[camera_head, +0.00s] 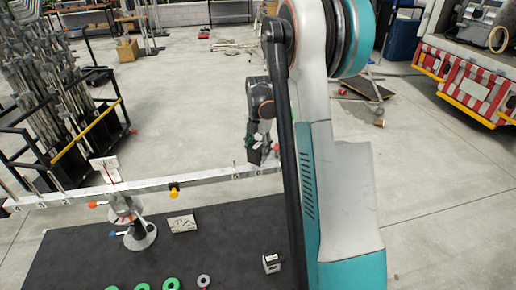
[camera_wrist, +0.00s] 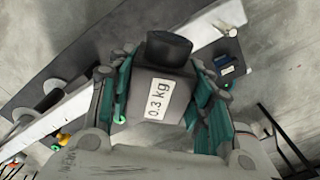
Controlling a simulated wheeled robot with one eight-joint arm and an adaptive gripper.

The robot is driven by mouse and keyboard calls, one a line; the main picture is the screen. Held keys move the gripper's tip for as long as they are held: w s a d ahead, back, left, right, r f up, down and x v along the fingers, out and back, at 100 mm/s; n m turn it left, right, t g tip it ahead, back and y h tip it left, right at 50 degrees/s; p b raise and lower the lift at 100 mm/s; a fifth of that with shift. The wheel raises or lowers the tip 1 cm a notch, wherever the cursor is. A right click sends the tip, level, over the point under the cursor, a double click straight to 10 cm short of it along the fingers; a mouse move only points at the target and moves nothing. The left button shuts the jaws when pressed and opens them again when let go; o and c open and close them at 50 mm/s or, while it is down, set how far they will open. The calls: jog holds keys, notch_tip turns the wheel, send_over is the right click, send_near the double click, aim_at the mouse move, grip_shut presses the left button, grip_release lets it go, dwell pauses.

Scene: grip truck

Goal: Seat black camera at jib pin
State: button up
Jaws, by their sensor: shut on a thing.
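My gripper (camera_head: 257,152) is shut on the black camera, a dark box with a round black cylinder on one end. In the wrist view the black camera (camera_wrist: 160,85) sits between my teal fingers, its white "0.3 kg" label facing the lens. In the head view it is small and dark at my fingertips, above or near the right end of the pale jib beam (camera_head: 215,178). The beam also shows in the wrist view (camera_wrist: 210,28), running diagonally behind the camera. A thin upright pin (camera_head: 235,168) appears near the beam's right part. Whether the camera touches the beam is unclear.
A small labelled block (camera_head: 271,262), a white card (camera_head: 183,223) and green rings (camera_head: 171,284) lie on the mat. A stand rack (camera_head: 60,90) is left.

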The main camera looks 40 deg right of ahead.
aim_at(258, 145)
jog(key=shift+f+b, duration=0.9)
jog(key=shift+f, duration=0.4)
jog(key=o, duration=1.1)
jog(key=shift+c, duration=0.2)
notch_tip(258, 145, up, 12)
